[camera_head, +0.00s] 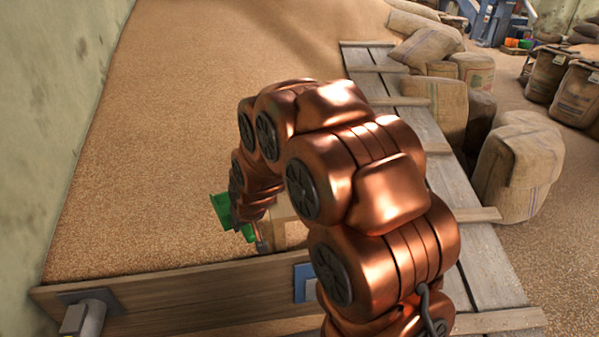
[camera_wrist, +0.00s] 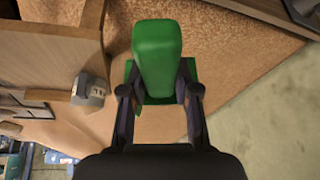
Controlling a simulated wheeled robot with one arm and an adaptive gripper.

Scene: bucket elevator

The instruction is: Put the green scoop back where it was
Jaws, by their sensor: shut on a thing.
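The green scoop (camera_head: 222,210) shows left of my copper arm in the head view, over the near part of the grain pile. In the wrist view the green scoop (camera_wrist: 157,50) is between the two dark fingers of my gripper (camera_wrist: 158,95), which is shut on it. In the head view my arm hides most of the gripper and part of the scoop. I cannot tell from these views whether the scoop touches the grain.
A wooden board (camera_head: 190,297) edges the grain (camera_head: 160,130) at the front. A plank walkway (camera_head: 480,250) runs along its right side, with several burlap sacks (camera_head: 520,165) beyond. A wall (camera_head: 50,110) stands at the left. A grey fitting (camera_wrist: 90,88) is near the board.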

